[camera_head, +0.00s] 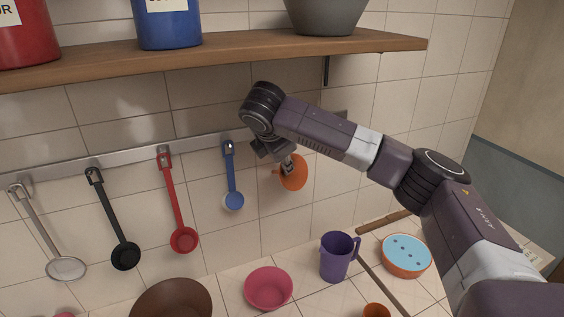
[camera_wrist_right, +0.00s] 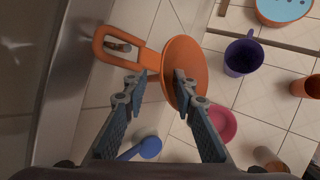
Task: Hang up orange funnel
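The orange funnel (camera_head: 293,173) is by the tiled wall at the right of the hanging ladles, partly hidden by my right gripper (camera_head: 286,163). In the wrist view the funnel (camera_wrist_right: 187,62) has a round body and a looped handle at its upper left. A small metal hook (camera_wrist_right: 118,46) shows inside the loop; whether the loop bears on it I cannot tell. The fingers of my right gripper (camera_wrist_right: 157,78) are apart, one tip by the handle, the other over the round body. No gap to the funnel can be judged. My left gripper is not in view.
A metal rail (camera_head: 130,152) holds a blue scoop (camera_head: 232,180), a red ladle (camera_head: 178,205), a black ladle (camera_head: 113,220) and a strainer (camera_head: 48,235). A wooden shelf (camera_head: 210,58) juts out above. A purple mug (camera_head: 335,257) and pink bowl (camera_head: 268,289) stand on the counter below.

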